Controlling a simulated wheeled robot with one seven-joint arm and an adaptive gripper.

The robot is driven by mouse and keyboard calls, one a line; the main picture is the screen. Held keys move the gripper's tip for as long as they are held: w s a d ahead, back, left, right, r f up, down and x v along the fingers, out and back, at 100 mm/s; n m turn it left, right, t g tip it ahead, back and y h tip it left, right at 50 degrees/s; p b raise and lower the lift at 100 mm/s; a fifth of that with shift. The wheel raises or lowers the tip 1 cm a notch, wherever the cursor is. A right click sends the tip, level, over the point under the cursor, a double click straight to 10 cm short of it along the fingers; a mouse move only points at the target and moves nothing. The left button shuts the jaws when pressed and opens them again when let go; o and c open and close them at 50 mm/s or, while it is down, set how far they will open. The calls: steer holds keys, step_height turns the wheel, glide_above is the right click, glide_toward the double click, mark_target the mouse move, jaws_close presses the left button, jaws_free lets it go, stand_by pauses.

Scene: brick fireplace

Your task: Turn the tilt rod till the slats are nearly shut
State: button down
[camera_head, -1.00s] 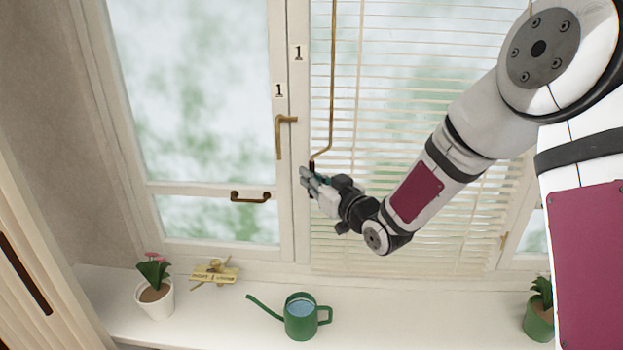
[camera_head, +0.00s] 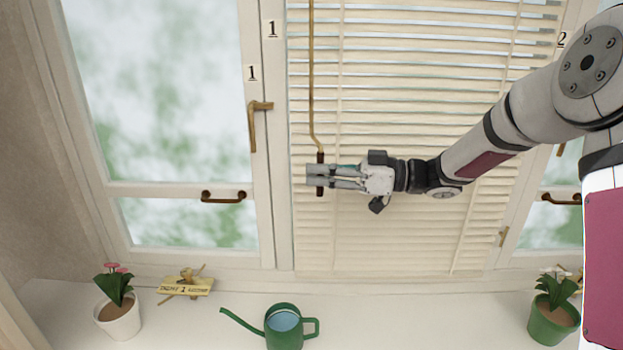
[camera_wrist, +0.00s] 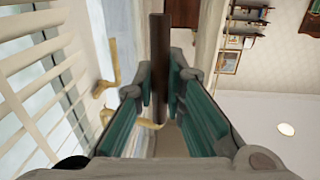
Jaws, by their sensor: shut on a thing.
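The tilt rod (camera_head: 312,85) is a thin brass rod hanging in front of the blind's left side, with a bent lower part and a dark brown handle (camera_head: 320,191). My gripper (camera_head: 320,175) reaches in from the right and is shut on that handle. In the wrist view the handle (camera_wrist: 160,45) stands between the teal-padded fingers (camera_wrist: 163,90). The cream slats (camera_head: 410,225) are tilted so their faces show broadly. Narrow gaps remain between the upper slats, and the lower ones look nearly closed.
A brass window handle (camera_head: 253,125) and a brown pull (camera_head: 223,197) are left of the rod. On the sill below stand a green watering can (camera_head: 284,328), a white-potted plant (camera_head: 118,320), a small sign (camera_head: 186,286) and a green-potted plant (camera_head: 553,325).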

steer(key=shift+w+d+n+g+b, duration=0.15)
steer(key=shift+d+n+g+b, duration=0.3)
steer(key=shift+g, duration=0.35)
steer(key=shift+w+d+n+g+b, duration=0.2)
steer(key=shift+n+g+b, duration=0.3)
steer(key=shift+g, duration=0.3)
steer(key=shift+r, duration=0.1)
steer(key=c, duration=1.6)
jaws_free()
steer(key=shift+s, duration=0.1)
steer(key=shift+c, duration=0.2)
steer(key=d, duration=1.2)
steer(key=shift+w, duration=0.45)
steer(key=shift+c, duration=0.4)
